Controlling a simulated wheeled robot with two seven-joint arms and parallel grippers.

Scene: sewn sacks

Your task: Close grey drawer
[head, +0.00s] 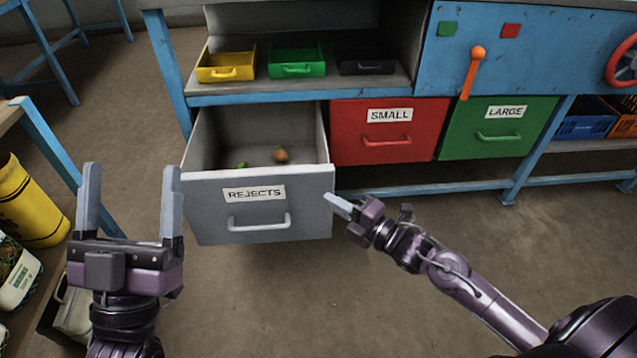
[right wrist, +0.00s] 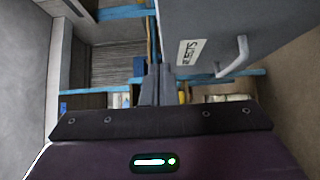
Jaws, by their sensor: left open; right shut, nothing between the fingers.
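The grey drawer (head: 210,205), labelled REJECTS, is pulled out below the bench at the left. A green item (head: 242,165) and a brown item (head: 281,155) lie inside it. Its front and handle (head: 258,221) also show in the right wrist view, where the drawer (right wrist: 205,25) fills the upper right. My right gripper (head: 332,199) is shut and empty, its fingertips at the right edge of the drawer front; I cannot tell if they touch. My left gripper (head: 131,190) is open and empty, to the left of the drawer and apart from it.
A red SMALL drawer (head: 350,140) and a green LARGE drawer (head: 520,136) are shut beside it. Yellow (head: 228,74), green (head: 297,70) and black (head: 365,68) trays sit on the shelf above. The floor in front is clear.

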